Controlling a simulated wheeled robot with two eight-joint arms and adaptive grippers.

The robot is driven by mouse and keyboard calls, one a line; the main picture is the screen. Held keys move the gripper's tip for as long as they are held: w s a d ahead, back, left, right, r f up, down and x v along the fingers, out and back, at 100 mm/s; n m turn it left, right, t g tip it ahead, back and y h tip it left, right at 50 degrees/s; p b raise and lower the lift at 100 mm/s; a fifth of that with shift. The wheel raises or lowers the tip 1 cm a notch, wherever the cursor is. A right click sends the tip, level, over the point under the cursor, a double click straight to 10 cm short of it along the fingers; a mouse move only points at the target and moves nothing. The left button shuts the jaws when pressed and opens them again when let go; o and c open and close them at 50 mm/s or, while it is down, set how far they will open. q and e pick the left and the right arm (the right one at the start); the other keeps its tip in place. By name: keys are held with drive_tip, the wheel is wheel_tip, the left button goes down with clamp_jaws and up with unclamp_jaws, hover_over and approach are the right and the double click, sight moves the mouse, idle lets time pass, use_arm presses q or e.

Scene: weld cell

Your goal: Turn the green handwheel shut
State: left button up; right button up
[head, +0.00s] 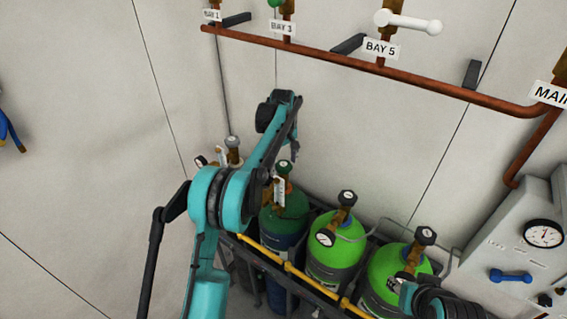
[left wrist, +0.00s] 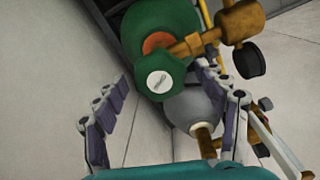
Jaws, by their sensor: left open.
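The green handwheel (head: 284,167) tops the valve of the dark green cylinder (head: 288,203). In the left wrist view the handwheel (left wrist: 162,84) faces the camera, with a pale screw at its centre. My left gripper (left wrist: 165,77) is open, one finger on each side of the handwheel. I see no clear contact; its right finger looks close to the brass valve. In the head view my left gripper (head: 291,156) is small and partly hidden by its own arm, just above the valve.
Two bright green cylinders (head: 336,258) (head: 388,273) stand to the right behind a yellow rail (head: 271,254). A grey cylinder (left wrist: 195,108) is close by. A copper pipe (head: 330,55) with bay labels runs along the wall. A gauge panel (head: 520,245) is at right.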

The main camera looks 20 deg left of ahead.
use_arm(q)
drive_tip(key=c, duration=1.2)
drive_tip(key=shift+o, duration=0.2)
drive_tip(key=shift+m, duration=0.3)
drive_tip(key=m+b, duration=0.1)
drive_tip(key=m, duration=0.2)
drive_tip(key=shift+m, duration=0.3)
drive_tip(key=m+b, duration=0.1)
drive_tip(key=m, duration=0.4)
drive_tip(key=shift+m, duration=0.3)
drive_tip(key=m, duration=0.3)
drive_tip(key=shift+m, duration=0.3)
drive_tip(key=m, duration=0.3)
drive_tip(key=shift+m+b, duration=0.3)
drive_tip(key=m, duration=0.7)
